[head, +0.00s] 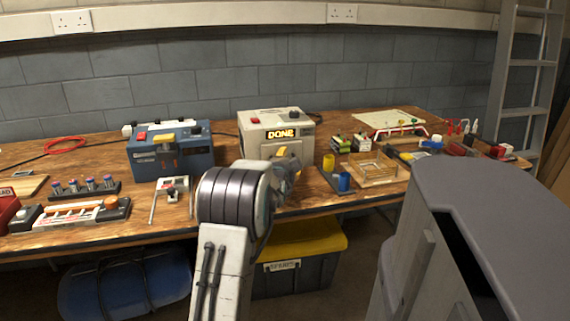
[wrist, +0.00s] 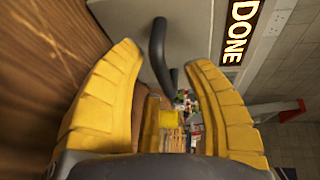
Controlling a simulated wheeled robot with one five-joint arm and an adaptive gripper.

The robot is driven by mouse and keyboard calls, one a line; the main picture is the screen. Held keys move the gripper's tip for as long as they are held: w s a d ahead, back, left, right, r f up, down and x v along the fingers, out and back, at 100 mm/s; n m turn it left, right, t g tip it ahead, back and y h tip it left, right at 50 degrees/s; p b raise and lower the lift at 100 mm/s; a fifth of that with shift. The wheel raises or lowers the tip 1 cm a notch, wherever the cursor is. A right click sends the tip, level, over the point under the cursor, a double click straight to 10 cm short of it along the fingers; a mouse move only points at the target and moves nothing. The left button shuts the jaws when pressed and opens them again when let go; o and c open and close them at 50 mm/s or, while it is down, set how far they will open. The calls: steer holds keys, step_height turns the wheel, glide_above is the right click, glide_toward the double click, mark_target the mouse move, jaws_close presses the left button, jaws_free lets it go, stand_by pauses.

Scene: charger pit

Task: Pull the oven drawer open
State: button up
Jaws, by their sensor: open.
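The oven (head: 262,125) is a cream box on the bench, with a lit DONE display on its front. It also shows in the wrist view (wrist: 195,20), turned sideways. Its drawer handle (wrist: 158,45), a dark bar standing off the pale front, shows in the wrist view. My gripper (head: 290,160) is in front of the oven in the head view, where my arm hides part of the front. In the wrist view its yellow fingers (wrist: 164,58) are open, one on each side of the handle. I cannot tell whether they touch it. No gap at the drawer is visible.
A blue machine (head: 172,150) stands left of the oven. A wooden tray (head: 372,168) and yellow and blue cylinders (head: 344,182) are on the right. A yellow-lidded bin (head: 300,245) sits below the bench edge. Bare wood lies left of my gripper.

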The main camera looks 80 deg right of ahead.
steer(key=shift+c, duration=0.3)
jaws_close()
stand_by(0.4)
